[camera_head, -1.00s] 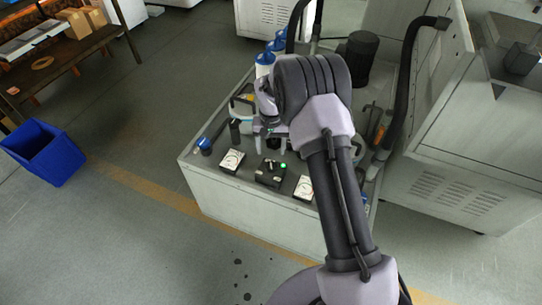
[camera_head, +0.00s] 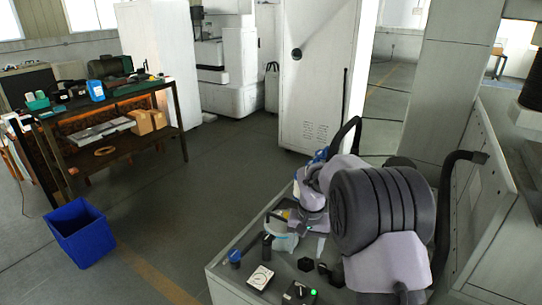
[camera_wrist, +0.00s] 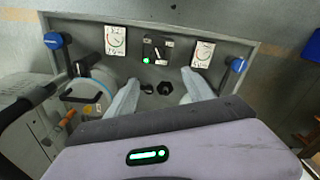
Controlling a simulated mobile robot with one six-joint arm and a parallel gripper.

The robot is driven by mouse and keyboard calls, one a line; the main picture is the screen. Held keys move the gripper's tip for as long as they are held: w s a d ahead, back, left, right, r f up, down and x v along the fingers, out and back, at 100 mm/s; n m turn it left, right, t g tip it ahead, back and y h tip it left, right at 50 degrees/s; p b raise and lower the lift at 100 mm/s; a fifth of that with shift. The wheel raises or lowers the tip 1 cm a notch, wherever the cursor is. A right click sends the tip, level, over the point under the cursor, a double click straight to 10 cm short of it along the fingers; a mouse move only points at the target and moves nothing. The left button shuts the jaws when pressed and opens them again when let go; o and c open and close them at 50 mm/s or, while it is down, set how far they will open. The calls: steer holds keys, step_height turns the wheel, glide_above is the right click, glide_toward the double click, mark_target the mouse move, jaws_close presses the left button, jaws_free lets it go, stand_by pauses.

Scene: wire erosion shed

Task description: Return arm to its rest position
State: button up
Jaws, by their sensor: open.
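My arm reaches over the top of a grey machine cabinet (camera_head: 232,287) at the lower right of the head view. Its bulky dark elbow is close to the camera, and the lavender wrist is beyond and left of it. My gripper (camera_wrist: 160,80) shows in the wrist view with its two pale fingers spread apart and nothing between them. The fingers point toward the panel, where a black switch block with a green light (camera_wrist: 147,60) sits between two white dials, a left dial (camera_wrist: 116,40) and a right dial (camera_wrist: 203,54).
A blue bin (camera_head: 80,232) stands on the floor at left, near a loaded workbench (camera_head: 160,88). The floor between bench and cabinet is clear.

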steer(key=s+a+r+t+y, duration=0.1)
steer(key=s+a+r+t, duration=0.15)
steer(key=s+r, duration=1.45)
steer(key=s+a+r+m+t+b, duration=0.1)
steer(key=s+t, duration=0.1)
steer(key=s, duration=1.3)
steer(key=shift+s+r+t+y, duration=0.15)
steer(key=shift+r+t+y, duration=0.15)
steer(key=shift+t+y, duration=0.1)
